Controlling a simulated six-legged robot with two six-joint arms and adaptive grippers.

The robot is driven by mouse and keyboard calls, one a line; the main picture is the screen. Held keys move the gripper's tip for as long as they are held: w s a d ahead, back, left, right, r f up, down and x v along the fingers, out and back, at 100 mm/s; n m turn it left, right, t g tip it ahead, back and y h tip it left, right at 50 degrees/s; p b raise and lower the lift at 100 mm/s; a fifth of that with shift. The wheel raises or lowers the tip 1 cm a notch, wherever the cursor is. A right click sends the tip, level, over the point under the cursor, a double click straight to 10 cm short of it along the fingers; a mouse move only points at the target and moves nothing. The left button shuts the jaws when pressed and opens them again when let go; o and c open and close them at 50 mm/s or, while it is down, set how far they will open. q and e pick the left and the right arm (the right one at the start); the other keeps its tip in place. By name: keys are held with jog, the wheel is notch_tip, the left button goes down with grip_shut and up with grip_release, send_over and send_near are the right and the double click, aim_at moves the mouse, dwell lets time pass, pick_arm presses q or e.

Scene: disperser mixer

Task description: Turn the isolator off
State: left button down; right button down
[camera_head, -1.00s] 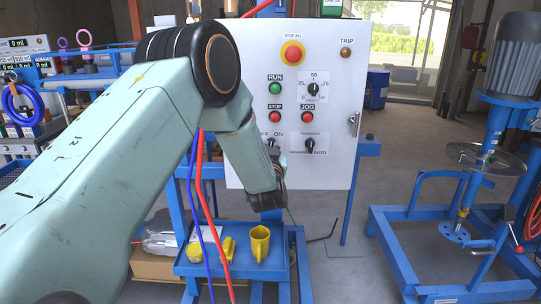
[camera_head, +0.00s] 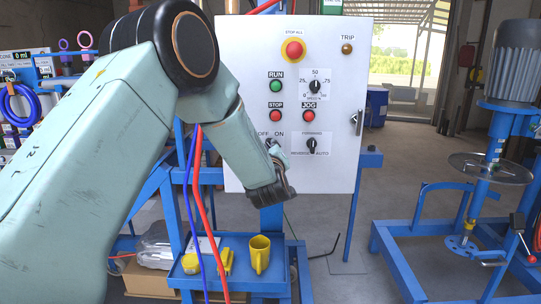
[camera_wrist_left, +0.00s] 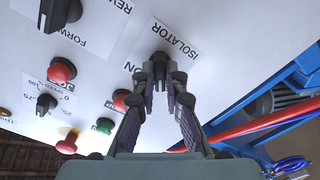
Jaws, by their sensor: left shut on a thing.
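The isolator is a small black rotary knob (camera_wrist_left: 160,57) on the white control panel, beside the printed words ISOLATOR and ON in the wrist view. My left gripper (camera_wrist_left: 160,75) has both fingers closed around this knob, and the fingertips cover part of it. The knob's exact pointer direction is hard to make out. In the head view, my left arm reaches across to the panel (camera_head: 340,170), with the OFF and ON labels just above its wrist. The forearm hides part of the panel's left side. My right gripper is not in view.
Above the isolator are the green RUN button (camera_head: 275,86), the red STOP button (camera_head: 275,116) and the red STOP ALL button (camera_head: 293,49). A black selector (camera_head: 311,145) sits to its right. The mixer (camera_head: 490,165) stands at right.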

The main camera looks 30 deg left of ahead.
pick_arm(q)
jog(key=shift+f+n+b, duration=0.2)
jog(key=shift+n+b, duration=0.1)
jog(key=shift+n, duration=0.1)
jog(key=c, duration=1.4)
grip_release()
jog(key=shift+w, duration=0.15)
jog(key=shift+s+r, duration=0.15)
jog(key=shift+s, duration=0.05)
jog(key=v, duration=1.1)
jog(key=shift+s+d, duration=0.2)
jog(key=shift+s, duration=0.15)
